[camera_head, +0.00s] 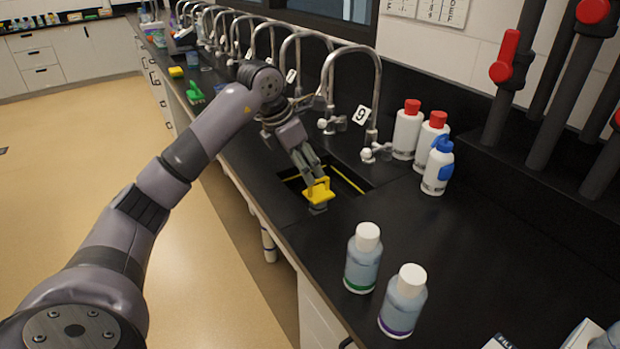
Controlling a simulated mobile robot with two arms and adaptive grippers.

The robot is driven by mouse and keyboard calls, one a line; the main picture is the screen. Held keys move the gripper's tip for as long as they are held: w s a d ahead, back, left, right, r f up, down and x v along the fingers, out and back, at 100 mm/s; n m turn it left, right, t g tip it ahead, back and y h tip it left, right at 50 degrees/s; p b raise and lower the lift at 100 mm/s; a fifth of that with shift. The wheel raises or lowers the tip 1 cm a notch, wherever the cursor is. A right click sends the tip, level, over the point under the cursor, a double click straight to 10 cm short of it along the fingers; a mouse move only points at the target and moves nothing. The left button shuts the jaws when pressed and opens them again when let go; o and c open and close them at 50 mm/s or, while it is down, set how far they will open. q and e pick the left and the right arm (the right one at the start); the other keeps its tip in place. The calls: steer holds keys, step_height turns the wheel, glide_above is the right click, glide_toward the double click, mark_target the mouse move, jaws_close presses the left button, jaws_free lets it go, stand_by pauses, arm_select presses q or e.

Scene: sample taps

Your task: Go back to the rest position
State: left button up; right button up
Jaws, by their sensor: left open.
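My left arm reaches in from the left over the black bench. My left gripper (311,176) points down at the sink (351,178) and is open. A yellow object with a handle-like top (319,194) is right at its fingertips, at the near side of the sink. I cannot tell whether the fingers touch it. The arm hides part of the bench and some taps. A curved tap (374,97) with a "9" tag (361,116) stands behind the sink. My right gripper is not in view.
Two capped bottles, one with a green band (363,262) and one with a purple band (403,306), stand at the front of the bench. White bottles with red caps (407,132) and a blue-topped bottle (437,170) stand right of the sink.

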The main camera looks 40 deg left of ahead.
arm_select(q)
steer(key=shift+s+r, duration=0.15)
steer(key=shift+r, duration=0.25)
